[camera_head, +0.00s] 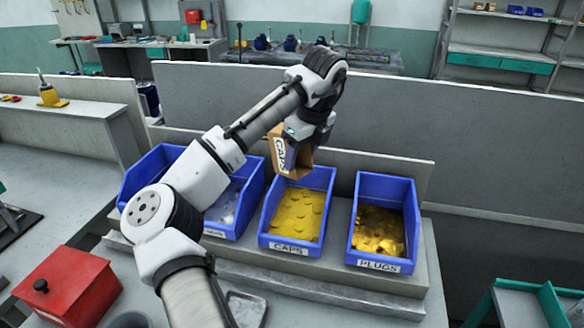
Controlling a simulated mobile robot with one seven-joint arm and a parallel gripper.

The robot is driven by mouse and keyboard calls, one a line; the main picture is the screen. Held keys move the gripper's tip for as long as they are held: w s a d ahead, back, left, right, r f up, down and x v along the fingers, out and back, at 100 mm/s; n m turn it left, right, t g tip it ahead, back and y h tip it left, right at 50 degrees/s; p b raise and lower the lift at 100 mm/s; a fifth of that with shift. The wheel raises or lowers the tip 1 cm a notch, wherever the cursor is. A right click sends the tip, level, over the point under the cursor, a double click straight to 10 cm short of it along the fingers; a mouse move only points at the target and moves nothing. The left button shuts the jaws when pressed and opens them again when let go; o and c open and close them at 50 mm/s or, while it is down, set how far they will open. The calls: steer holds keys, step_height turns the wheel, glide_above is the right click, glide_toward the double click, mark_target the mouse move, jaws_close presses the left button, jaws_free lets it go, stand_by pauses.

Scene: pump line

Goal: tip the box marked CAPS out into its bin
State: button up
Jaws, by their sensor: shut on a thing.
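A brown box marked CAPS (280,153) is held tilted over the back of the blue CAPS bin (290,246). My gripper (300,142) is shut on the box; its fingertips are mostly hidden by the box and my wrist. The label on the box reads sideways, so the box is turned well off upright. Yellow caps (299,212) lie in the CAPS bin below it. Whether anything is still inside the box cannot be told from this view.
A blue PLUGS bin (380,265) with brass-coloured parts stands to the right. A blue bin (249,195) with pale parts and another blue bin (140,174) stand left, partly behind my arm. A grey panel (400,110) rises behind. A red box (70,285) stands front left.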

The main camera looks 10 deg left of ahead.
steer(key=g+h, duration=0.1)
steer(key=r+g+h, duration=0.1)
steer(key=h, duration=0.1)
steer(key=g+h, duration=0.1)
steer(key=h, duration=0.1)
steer(key=shift+r, duration=0.3)
steer(key=shift+r+g+h, duration=0.35)
steer(key=shift+g+h, duration=0.25)
steer(key=shift+h, duration=0.6)
steer(key=shift+r+g+h, duration=0.25)
steer(key=shift+g+h, duration=0.35)
steer(key=shift+h, duration=0.4)
steer(key=shift+d+f, duration=0.1)
